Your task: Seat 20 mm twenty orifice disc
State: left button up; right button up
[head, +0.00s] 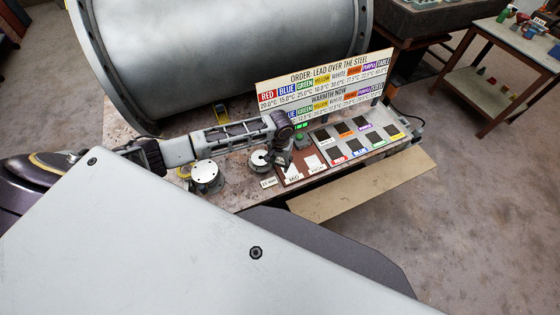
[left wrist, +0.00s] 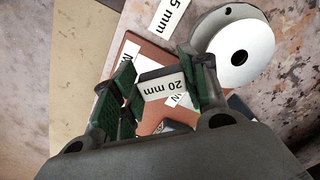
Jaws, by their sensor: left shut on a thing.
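My left gripper (head: 281,158) reaches over the table, just right of a round fixture. In the left wrist view my left gripper (left wrist: 160,92) is shut on a white piece marked 20 mm (left wrist: 163,86), between its green finger pads. The rest of that piece is hidden, so I cannot tell whether a whole disc hangs below. A pale round disc with a central hole (left wrist: 236,56) lies beside the gripper, apart from it, with a label ending in "5 mm" (left wrist: 170,15). This disc also shows in the head view (head: 259,158). My right gripper is not in view.
A white-topped round fixture (head: 206,173) stands left of it. A brown board (head: 300,174) with white cards and a grey tray of dark squares with coloured labels (head: 372,148) lie right. An order sign (head: 325,85) and large grey pipe (head: 225,50) stand behind.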

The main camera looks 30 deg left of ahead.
pick_arm(q)
jog(key=shift+f+p, duration=0.35)
jog(key=shift+f, duration=0.45)
jog(key=shift+f, duration=0.15)
jog(key=shift+p, duration=0.35)
dwell(0.7)
dwell(0.5)
jog(key=shift+p, duration=0.75)
dwell(1.3)
jog(key=shift+f+p, duration=0.1)
jog(key=shift+p, duration=0.3)
dwell(0.5)
